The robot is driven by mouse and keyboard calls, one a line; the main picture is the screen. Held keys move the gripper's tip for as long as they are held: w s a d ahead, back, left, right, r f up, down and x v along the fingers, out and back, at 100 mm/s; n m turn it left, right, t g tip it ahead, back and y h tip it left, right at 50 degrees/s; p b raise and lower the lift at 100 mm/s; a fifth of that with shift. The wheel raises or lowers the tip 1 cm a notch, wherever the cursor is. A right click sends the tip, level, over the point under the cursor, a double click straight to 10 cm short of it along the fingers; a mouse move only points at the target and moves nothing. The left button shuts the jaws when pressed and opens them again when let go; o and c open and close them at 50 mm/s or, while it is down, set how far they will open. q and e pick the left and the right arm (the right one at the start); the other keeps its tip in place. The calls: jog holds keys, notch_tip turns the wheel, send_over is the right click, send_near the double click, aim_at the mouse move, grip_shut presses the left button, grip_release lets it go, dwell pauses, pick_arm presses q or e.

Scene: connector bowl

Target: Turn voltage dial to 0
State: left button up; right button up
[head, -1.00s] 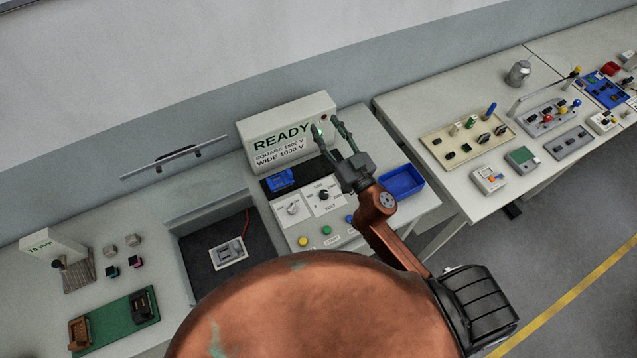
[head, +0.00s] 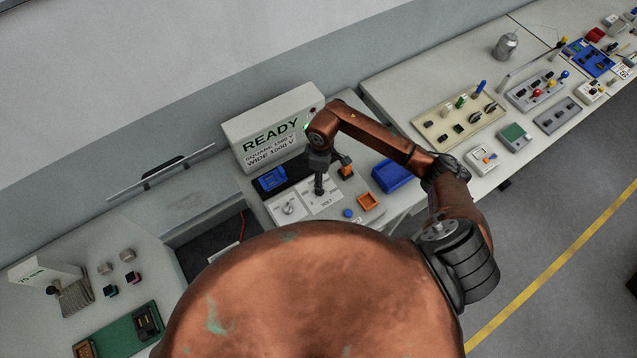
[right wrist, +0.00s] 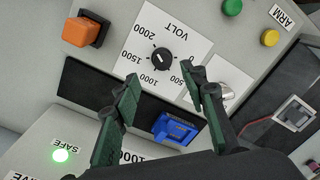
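The voltage dial (right wrist: 162,58) is a black round knob on a white plate (right wrist: 180,32) marked VOLT, with numbers from 0 to 2000 around it. Its white pointer line is small; I cannot read its exact setting. My right gripper (right wrist: 169,88) is open and empty. In the right wrist view its two green-padded fingers lie on either side of the dial's lower edge, apart from the knob. In the head view the right gripper (head: 319,186) points down over the VOLT plate and hides the dial. My left gripper is not in view.
Near the gripper are an orange square button (right wrist: 83,31), a blue connector (right wrist: 175,129) and the READY display box (head: 268,135). A blue bin (head: 392,176) stands to the right.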

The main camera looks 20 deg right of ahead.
jog(key=f, duration=0.2)
jog(key=f+p, duration=0.1)
jog(key=f, duration=0.4)
jog(key=shift+s+a+f, duration=0.2)
jog(key=shift+a, duration=0.1)
jog(key=shift+c, duration=0.3)
jog(key=c, duration=0.3)
grip_shut()
